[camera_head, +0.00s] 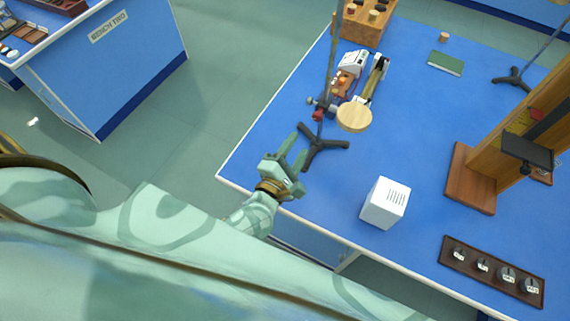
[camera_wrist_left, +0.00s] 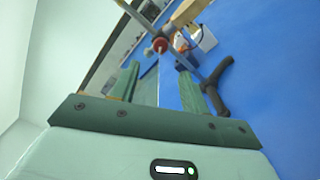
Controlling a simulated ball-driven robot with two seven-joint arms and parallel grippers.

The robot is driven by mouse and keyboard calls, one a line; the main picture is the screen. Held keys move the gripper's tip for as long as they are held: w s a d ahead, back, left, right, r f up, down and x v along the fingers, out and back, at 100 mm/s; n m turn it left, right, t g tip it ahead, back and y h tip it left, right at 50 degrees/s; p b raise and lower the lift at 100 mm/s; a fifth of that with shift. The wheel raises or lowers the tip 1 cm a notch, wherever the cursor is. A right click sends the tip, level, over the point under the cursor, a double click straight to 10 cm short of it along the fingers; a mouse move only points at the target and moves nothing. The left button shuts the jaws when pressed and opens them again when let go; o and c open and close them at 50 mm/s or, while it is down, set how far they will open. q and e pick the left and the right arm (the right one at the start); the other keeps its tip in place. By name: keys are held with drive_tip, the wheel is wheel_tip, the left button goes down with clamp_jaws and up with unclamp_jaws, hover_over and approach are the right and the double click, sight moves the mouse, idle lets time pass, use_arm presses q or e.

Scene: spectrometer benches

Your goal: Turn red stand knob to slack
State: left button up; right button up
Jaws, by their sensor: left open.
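The stand has a dark tripod base (camera_head: 325,150) and a thin upright rod (camera_head: 331,65) near the left edge of the blue bench. Low on the rod is a small red knob (camera_head: 318,115) at a clamp. It also shows in the left wrist view as a red knob (camera_wrist_left: 160,45). My left gripper (camera_head: 298,146) is open and empty, just short of the stand on its near left side. In the left wrist view the red knob lies beyond the gap between the fingertips (camera_wrist_left: 158,70), apart from them. My right gripper is out of view.
A round wooden disc (camera_head: 354,117) and a white-and-orange device (camera_head: 352,63) sit beside the stand. A white box (camera_head: 385,203) stands right of my gripper. A dark strip with several knobs (camera_head: 491,271) and a wooden frame (camera_head: 473,178) are farther right. The mid-bench is clear.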

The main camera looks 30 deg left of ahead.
use_arm(q)
drive_tip(key=s, duration=0.6)
drive_tip(key=shift+a, duration=0.1)
